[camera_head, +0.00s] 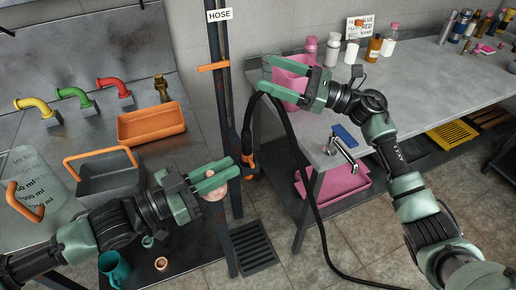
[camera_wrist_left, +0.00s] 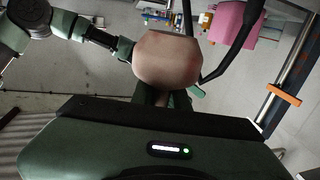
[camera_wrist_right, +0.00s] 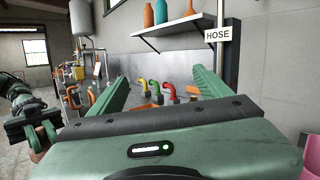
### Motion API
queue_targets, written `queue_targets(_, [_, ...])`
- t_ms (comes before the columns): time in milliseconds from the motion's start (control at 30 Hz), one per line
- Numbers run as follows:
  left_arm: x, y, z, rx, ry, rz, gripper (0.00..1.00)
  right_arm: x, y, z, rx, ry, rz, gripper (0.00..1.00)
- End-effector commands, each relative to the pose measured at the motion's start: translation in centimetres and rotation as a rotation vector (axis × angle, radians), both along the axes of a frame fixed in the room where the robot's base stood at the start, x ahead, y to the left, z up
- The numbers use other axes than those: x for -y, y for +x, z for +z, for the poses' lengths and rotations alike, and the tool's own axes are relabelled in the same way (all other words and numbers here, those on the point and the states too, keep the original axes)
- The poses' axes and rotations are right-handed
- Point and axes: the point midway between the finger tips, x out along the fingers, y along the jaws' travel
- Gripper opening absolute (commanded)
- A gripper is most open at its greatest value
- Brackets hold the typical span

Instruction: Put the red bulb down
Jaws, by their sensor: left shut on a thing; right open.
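The red bulb (camera_head: 214,192) is a rounded, pinkish-tan thing, partly hidden under the fingers of my left gripper (camera_head: 232,167). That gripper is shut on it, holding it up past the right edge of the steel sink counter, close to the dark upright post. In the left wrist view the bulb (camera_wrist_left: 166,62) fills the space just beyond the gripper; its far side is hidden. My right gripper (camera_head: 266,74) is open and empty, up in front of the pink bucket (camera_head: 292,66). Its spread fingers also show in the right wrist view (camera_wrist_right: 160,80).
An orange tray (camera_head: 150,122) and a grey basket (camera_head: 108,178) with an orange handle stand on the left counter (camera_head: 30,128). A teal mug (camera_head: 112,268) and small cups sit lower down. A black hose (camera_head: 307,180) hangs right of the post. The right table's middle (camera_head: 415,72) is clear.

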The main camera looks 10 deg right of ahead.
Motion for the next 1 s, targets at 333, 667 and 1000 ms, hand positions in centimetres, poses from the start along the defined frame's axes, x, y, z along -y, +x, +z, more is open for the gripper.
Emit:
queue_targets(333, [0.0, 0.0, 0.0, 0.000, 0.000, 0.000, 0.00, -6.9, -11.6, -7.0, -0.025, -0.479, 0.649, 0.79])
queue_targets(667, [0.0, 0.0, 0.0, 0.000, 0.000, 0.000, 0.00, -6.6, -15.0, -9.6, -0.064, -0.636, 0.829, 0.79])
queue_targets(1000, [0.0, 0.0, 0.0, 0.000, 0.000, 0.000, 0.00, -11.4, -17.5, -11.7, -0.061, -0.632, 0.830, 0.79])
